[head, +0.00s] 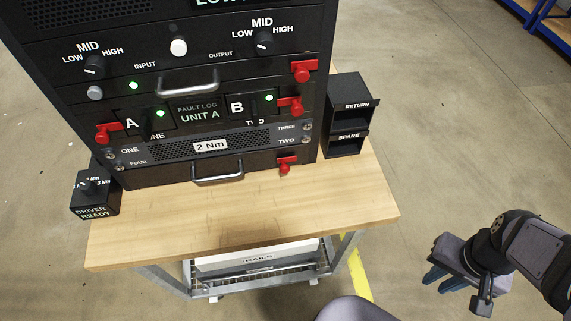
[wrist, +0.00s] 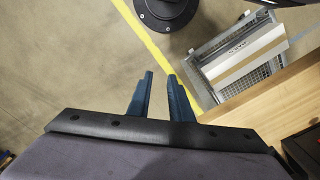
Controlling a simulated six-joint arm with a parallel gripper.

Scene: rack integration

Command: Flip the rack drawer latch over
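The black rack (head: 215,75) stands on a wooden bench in the head view. Its lowest drawer has a silver handle (head: 218,178) and a red latch (head: 286,165) at its right end. More red latches sit higher up: one at the upper right (head: 302,71), one right of unit B (head: 292,105) and one left of unit A (head: 107,133). Which of them is the drawer latch I cannot tell. My gripper (head: 441,284) is off the bench to the right, over the floor and away from the rack. In the wrist view its blue fingers (wrist: 159,88) are apart with nothing between them.
A black bin with RETURN and SPARE slots (head: 347,115) stands right of the rack. A DRIVER READY box (head: 95,193) stands at the left. The bench front (head: 240,235) is bare. A RAILS box (head: 258,260) lies on the shelf below.

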